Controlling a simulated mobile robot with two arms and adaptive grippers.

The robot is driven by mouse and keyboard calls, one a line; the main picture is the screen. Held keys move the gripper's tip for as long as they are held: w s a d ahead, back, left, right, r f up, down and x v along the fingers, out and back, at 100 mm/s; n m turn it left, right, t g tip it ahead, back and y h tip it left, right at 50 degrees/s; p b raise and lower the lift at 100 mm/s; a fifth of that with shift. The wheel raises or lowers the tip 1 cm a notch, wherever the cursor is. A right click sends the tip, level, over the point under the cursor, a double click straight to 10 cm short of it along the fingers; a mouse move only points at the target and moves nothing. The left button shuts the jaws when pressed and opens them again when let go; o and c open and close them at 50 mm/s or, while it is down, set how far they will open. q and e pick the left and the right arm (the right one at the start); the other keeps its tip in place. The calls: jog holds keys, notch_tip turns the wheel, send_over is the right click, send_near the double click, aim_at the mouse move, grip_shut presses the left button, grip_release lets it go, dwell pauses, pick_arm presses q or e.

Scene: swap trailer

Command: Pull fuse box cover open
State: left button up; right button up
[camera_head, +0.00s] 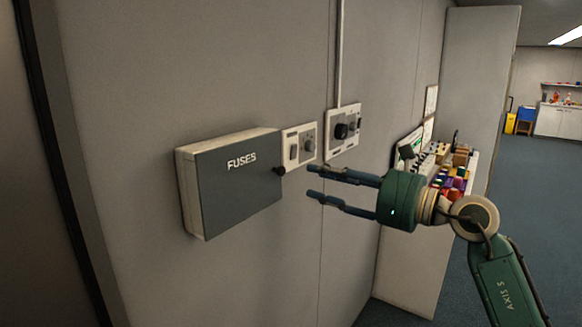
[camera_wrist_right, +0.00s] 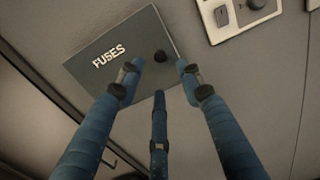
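The fuse box has a dark grey cover (camera_head: 238,190) lettered FUSES and a pale body (camera_head: 188,192) fixed to the wall. The cover looks shut. A black knob (camera_head: 279,171) sticks out at its right edge. My right gripper (camera_head: 312,182) is open, a little to the right of the knob, with a gap between. In the right wrist view the cover (camera_wrist_right: 117,75) and the knob (camera_wrist_right: 161,56) lie beyond the spread fingers (camera_wrist_right: 160,78), with nothing between them. My left gripper is in neither view.
A switch panel (camera_head: 300,145) sits just right of the box, and another panel (camera_head: 343,130) further right under a conduit (camera_head: 339,50). A counter with coloured items (camera_head: 452,183) stands behind my right arm. Open blue floor (camera_head: 535,200) lies to the right.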

aim_at(283, 171)
jog(key=p+x, duration=0.3)
jog(key=x, duration=0.5)
jog(key=shift+w+a+r, duration=0.1)
jog(key=shift+w+a, duration=0.1)
jog(key=shift+a, duration=0.05)
jog(key=shift+w+a, duration=0.15)
jog(key=shift+a, duration=0.15)
grip_shut()
